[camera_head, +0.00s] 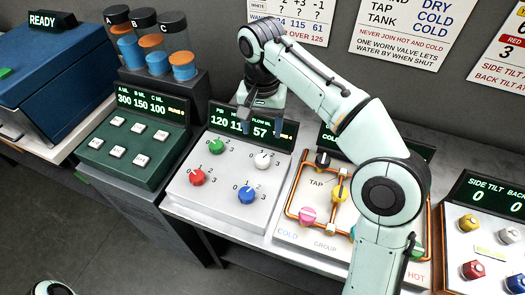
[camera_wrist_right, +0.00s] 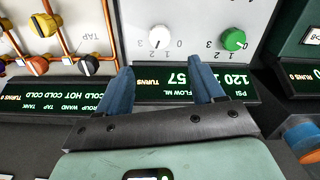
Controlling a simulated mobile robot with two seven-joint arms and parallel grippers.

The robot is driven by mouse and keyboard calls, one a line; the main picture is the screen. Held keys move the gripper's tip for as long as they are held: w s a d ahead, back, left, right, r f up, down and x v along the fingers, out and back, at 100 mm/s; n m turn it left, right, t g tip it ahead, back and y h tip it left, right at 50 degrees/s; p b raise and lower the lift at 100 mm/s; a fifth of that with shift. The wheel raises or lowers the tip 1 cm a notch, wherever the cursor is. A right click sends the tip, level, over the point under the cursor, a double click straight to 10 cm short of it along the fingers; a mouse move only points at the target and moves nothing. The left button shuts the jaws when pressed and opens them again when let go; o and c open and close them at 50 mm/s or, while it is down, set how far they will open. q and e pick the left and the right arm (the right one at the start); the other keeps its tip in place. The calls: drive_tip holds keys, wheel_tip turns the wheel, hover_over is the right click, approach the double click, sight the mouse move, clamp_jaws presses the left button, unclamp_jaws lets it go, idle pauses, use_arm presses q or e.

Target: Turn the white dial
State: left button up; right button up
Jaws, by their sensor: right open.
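The white dial (camera_head: 262,160) sits at the back right of a pale panel with four dials, each marked 0 to 3. It also shows in the wrist view (camera_wrist_right: 158,37), ahead of and roughly between my fingertips. Its exact pointer setting is hard to read. My right gripper (camera_head: 262,125) is open and empty, above the display behind the dial, apart from it. In the wrist view its two blue fingers (camera_wrist_right: 158,72) stand wide apart. My left gripper is not in view.
Beside the white dial are a green dial (camera_head: 216,146), a red dial (camera_head: 197,177) and a blue dial (camera_head: 247,195). The display (camera_head: 228,121) behind is partly covered. A panel of copper pipes and valves (camera_head: 312,240) lies right; a green button panel (camera_head: 130,145) lies left.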

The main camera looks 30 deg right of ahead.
sight(263, 159)
wheel_tip(263, 159, down, 12)
drive_tip(key=b, duration=0.3)
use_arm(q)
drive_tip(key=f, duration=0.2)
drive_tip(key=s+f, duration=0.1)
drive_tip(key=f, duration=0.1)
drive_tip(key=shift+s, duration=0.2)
use_arm(e)
drive_tip(key=shift+r, duration=0.1)
drive_tip(key=c, duration=1.1)
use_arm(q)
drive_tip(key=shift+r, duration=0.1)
use_arm(e)
drive_tip(key=shift+o, duration=0.2)
